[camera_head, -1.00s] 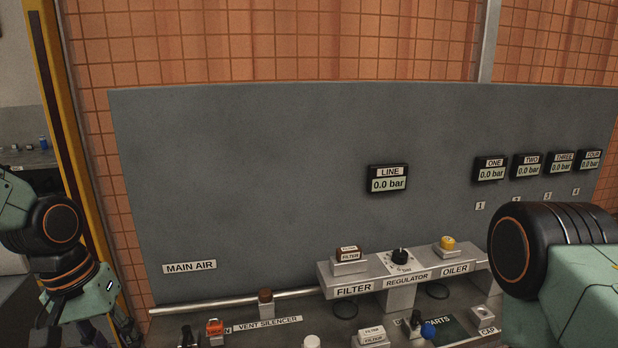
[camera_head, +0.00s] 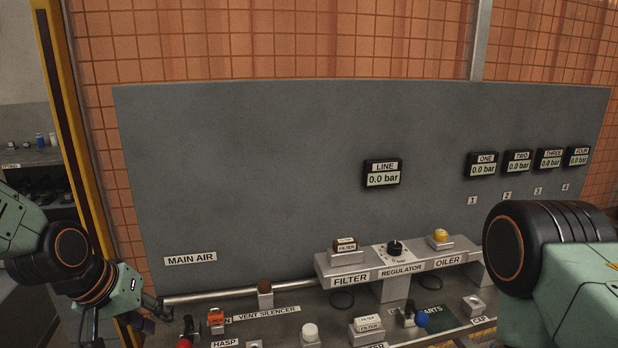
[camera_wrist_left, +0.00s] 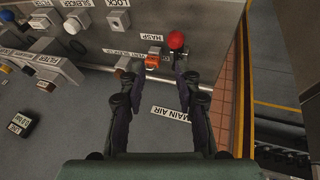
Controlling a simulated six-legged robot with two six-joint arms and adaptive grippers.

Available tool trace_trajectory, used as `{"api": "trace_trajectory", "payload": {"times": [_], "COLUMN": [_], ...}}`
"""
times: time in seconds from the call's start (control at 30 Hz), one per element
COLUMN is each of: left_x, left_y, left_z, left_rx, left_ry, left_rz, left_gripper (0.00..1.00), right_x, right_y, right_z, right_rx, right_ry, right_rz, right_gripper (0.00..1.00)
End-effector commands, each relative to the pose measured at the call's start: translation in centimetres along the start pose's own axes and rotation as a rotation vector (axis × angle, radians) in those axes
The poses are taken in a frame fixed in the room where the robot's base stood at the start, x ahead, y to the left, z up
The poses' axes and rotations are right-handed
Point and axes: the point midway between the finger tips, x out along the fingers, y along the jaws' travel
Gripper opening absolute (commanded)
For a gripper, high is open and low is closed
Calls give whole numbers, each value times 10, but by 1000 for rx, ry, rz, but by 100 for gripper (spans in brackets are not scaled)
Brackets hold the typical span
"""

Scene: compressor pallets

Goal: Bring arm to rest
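My left gripper (camera_head: 143,318) is low at the left in the head view, beside the left end of the panel's bench. In the left wrist view its two fingers (camera_wrist_left: 160,88) stand apart with nothing between them. Past the fingertips are a red ball knob (camera_wrist_left: 176,40) and an orange handle (camera_wrist_left: 152,62). The knob also shows at the bottom edge of the head view (camera_head: 185,343), with the orange handle (camera_head: 215,316) to its right. My right arm shows as a large link at the right of the head view; its gripper is out of frame.
A grey panel (camera_head: 270,180) stands behind the bench, with a LINE display (camera_head: 382,173) reading 0.0 bar. A raised block (camera_head: 405,269) carries filter, regulator and oiler parts. A yellow post (camera_head: 70,120) and shelves (camera_head: 40,157) are at the left.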

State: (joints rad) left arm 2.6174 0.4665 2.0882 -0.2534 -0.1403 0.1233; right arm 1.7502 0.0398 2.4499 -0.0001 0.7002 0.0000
Motion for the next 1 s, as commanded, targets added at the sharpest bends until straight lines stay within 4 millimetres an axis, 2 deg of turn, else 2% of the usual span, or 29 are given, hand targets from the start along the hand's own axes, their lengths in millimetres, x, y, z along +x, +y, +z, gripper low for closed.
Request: {"api": "trace_trajectory", "payload": {"times": [0.03,0.17,0.27,0.3,0.37,0.43,0.6,0.7,0.83,0.9,1.0], "left_x": [16,56,88,100,114,127,144,145,146,146,145], "left_y": [-1,-7,-21,-28,-39,-52,-80,-90,-98,-101,-102], "left_z": [12,47,91,112,144,185,286,336,376,386,391], "left_rx": [5,19,34,43,57,76,117,136,154,155,152], "left_ry": [14,57,57,48,27,-12,-166,-274,-361,-383,-395], "left_rz": [-5,-29,-78,-102,-137,-177,-255,-278,-290,-292,-294], "left_gripper": [33,33,33,33,33,33,33,33,33,33,33], "right_x": [3,11,18,21,25,29,40,44,48,49,49], "right_y": [0,0,0,0,0,0,0,0,0,0,0], "right_z": [0,0,0,0,0,0,0,0,0,0,0], "right_rx": [0,0,0,0,0,0,0,0,0,0,0], "right_ry": [0,0,-1,-1,-1,-1,-1,-1,-1,-1,0], "right_rz": [0,0,0,0,0,0,0,0,0,0,0], "right_gripper": [40,40,40,40,40,40,40,40,40,40,40]}}
